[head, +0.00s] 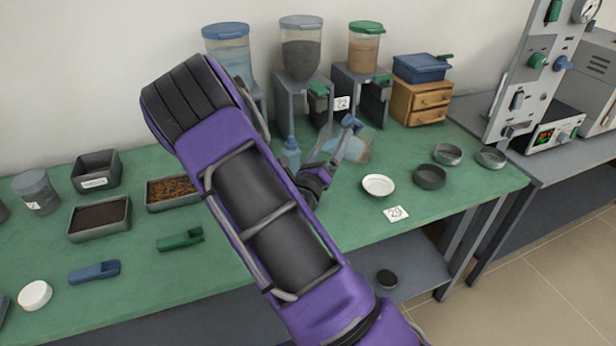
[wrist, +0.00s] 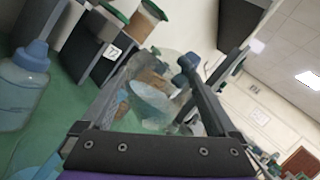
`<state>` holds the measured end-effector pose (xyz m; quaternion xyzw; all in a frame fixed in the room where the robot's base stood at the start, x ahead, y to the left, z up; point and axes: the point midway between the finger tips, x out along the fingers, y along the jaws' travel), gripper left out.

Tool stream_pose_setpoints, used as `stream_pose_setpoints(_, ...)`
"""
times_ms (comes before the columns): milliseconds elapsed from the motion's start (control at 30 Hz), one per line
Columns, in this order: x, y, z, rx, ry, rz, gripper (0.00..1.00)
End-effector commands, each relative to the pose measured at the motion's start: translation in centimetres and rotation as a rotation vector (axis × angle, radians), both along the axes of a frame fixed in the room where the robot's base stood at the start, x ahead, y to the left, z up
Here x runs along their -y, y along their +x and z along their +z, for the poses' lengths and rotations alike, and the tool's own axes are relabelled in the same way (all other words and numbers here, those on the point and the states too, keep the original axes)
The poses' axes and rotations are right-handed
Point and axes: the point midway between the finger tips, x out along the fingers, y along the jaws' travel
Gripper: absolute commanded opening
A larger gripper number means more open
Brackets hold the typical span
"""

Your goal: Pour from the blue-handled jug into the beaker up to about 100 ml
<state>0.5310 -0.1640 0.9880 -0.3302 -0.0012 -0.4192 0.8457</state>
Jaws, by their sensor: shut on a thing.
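The clear jug (head: 358,150) is beyond the arm in the head view, and in the wrist view it (wrist: 155,100) lies ahead of the jaws, looking tilted, with pale blue showing in or through it. A blue part (head: 351,123), seemingly its handle, shows at the end of my gripper (head: 345,138). My gripper, also in the wrist view (wrist: 160,95), is shut on the jug; the exact grip is partly hidden. I cannot make out the beaker apart from the jug; it may be behind the clear walls or my arm.
A blue-capped bottle (head: 291,155) stands close left of the jug. Hopper dispensers (head: 302,50) and a small drawer box (head: 422,100) stand behind. A white dish (head: 378,185), grey dishes (head: 430,177) and a number card (head: 396,214) are to the right. Trays (head: 100,218) lie left.

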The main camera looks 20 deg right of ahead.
Motion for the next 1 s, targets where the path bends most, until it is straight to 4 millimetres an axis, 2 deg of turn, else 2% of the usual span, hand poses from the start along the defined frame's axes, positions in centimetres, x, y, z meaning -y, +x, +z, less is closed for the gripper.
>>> stream_pose_setpoints(1000, -0.08, -0.01, 0.23, 0.001, -0.054, -0.001, 0.0)
